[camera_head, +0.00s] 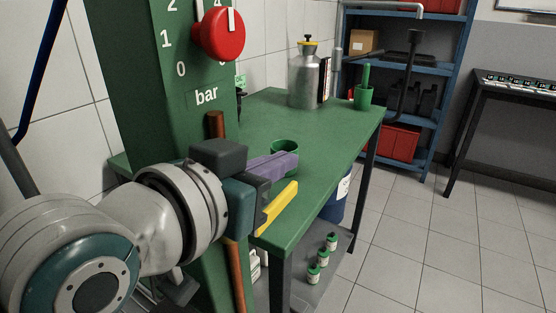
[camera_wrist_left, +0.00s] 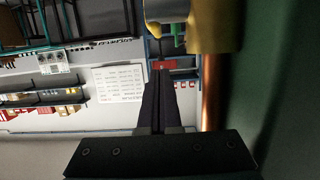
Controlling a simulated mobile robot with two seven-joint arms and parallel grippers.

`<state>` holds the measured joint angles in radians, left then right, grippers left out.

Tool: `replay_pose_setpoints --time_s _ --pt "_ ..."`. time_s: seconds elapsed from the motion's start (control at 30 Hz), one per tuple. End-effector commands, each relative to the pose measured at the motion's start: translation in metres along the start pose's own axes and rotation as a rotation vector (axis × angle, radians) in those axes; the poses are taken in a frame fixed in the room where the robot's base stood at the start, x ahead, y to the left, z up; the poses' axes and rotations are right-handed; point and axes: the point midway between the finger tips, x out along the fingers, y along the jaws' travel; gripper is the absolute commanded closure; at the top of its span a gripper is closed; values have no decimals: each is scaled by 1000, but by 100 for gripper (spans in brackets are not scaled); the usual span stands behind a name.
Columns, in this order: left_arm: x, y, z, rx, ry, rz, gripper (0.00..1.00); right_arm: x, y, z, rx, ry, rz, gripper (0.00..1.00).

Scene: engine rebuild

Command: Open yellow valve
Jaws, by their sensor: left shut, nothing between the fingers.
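The yellow valve handle (camera_head: 278,208) is a flat yellow lever in the head view, pointing out to the right from beside a copper pipe (camera_head: 236,278). Its inner end is hidden behind my left gripper. My left gripper (camera_head: 292,160) has purple fingers, shut with nothing between them, just above the lever in the picture. I cannot tell whether they touch. My right gripper is not in view.
A green column (camera_head: 120,75) with a red knob (camera_head: 218,34) and a "bar" scale stands behind my left arm. A green table (camera_head: 325,135) holds a metal canister (camera_head: 303,82) and a green cup (camera_head: 364,96). The tiled floor at right is clear.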

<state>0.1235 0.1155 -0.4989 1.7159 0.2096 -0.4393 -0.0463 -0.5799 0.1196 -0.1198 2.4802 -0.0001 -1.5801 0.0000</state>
Motion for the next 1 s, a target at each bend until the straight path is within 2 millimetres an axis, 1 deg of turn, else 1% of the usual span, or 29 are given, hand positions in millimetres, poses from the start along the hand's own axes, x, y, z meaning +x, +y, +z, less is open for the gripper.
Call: replay_pose_setpoints --time_s 0.03,0.1,0.23,0.67,0.87,1.0 --pt "1 0 12 -1 -7 -1 100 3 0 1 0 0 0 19" --pt "3 0 20 0 -6 -1 100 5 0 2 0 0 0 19" --pt "5 0 28 1 -5 -1 100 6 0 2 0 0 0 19" --pt "5 -1 30 1 -5 -1 100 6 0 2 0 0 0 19" --pt "2 -7 27 2 -65 -2 100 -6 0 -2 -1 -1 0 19" --pt "0 -11 31 1 -113 -1 100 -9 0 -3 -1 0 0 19"
